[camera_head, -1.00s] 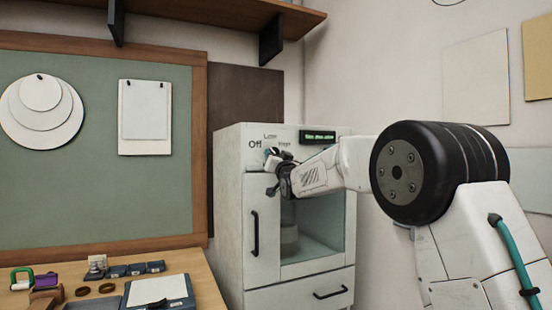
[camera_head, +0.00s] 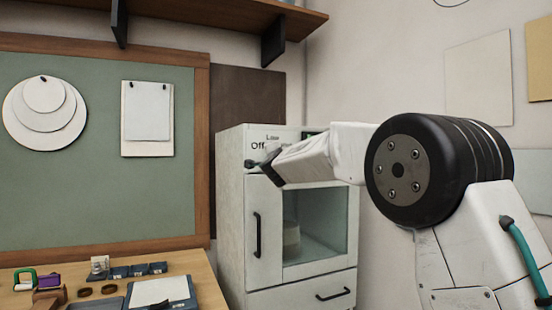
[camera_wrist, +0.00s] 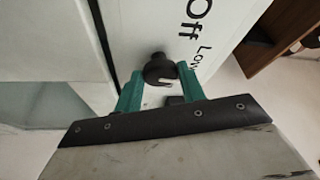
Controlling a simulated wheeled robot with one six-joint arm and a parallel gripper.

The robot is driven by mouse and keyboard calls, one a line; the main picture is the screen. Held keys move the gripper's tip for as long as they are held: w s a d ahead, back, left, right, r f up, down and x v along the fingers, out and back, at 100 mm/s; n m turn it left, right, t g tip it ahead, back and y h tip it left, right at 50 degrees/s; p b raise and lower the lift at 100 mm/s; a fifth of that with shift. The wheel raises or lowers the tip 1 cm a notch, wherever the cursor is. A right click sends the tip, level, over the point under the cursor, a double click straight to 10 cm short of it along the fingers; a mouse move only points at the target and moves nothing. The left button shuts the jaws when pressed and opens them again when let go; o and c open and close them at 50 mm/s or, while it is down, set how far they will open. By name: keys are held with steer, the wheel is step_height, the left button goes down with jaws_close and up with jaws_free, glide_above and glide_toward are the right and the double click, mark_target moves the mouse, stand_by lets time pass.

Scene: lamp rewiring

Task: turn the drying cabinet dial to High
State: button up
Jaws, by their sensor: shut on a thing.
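The white drying cabinet (camera_head: 231,195) stands against the back wall, with "Off" and "Low" printed on its upper front panel. Its dial (camera_wrist: 159,68), a round black knob, shows in the wrist view below the "Off" and "Low" lettering. My gripper (camera_wrist: 160,84) is at the panel, with its two green fingers on either side of the dial and shut on it. In the head view my gripper (camera_head: 263,166) is a dark shape at the panel's left, and my wrist hides the dial and the other lettering. Which mark the dial points to cannot be told.
The cabinet's glass window (camera_head: 325,240) and black door handle (camera_head: 256,234) lie below my wrist. A wooden workbench (camera_head: 203,285) with small parts and trays is at lower left. A wooden shelf (camera_head: 210,14) hangs above.

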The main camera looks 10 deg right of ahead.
steer(key=shift+r+m+g+y, duration=0.15)
steer(key=shift+m+g, duration=0.5)
steer(key=shift+m, duration=0.85)
steer(key=shift+r+m+g+y, duration=0.2)
steer(key=shift+m+g, duration=0.4)
steer(key=shift+m, duration=0.9)
steer(key=shift+r+m+g+y, duration=0.15)
steer(key=shift+m+g, duration=0.5)
steer(key=shift+m, duration=0.85)
steer(key=o, duration=1)
steer(key=shift+d, duration=0.1)
steer(key=shift+c, duration=0.2)
steer(key=v, duration=0.7)
steer(key=shift+s, duration=0.4)
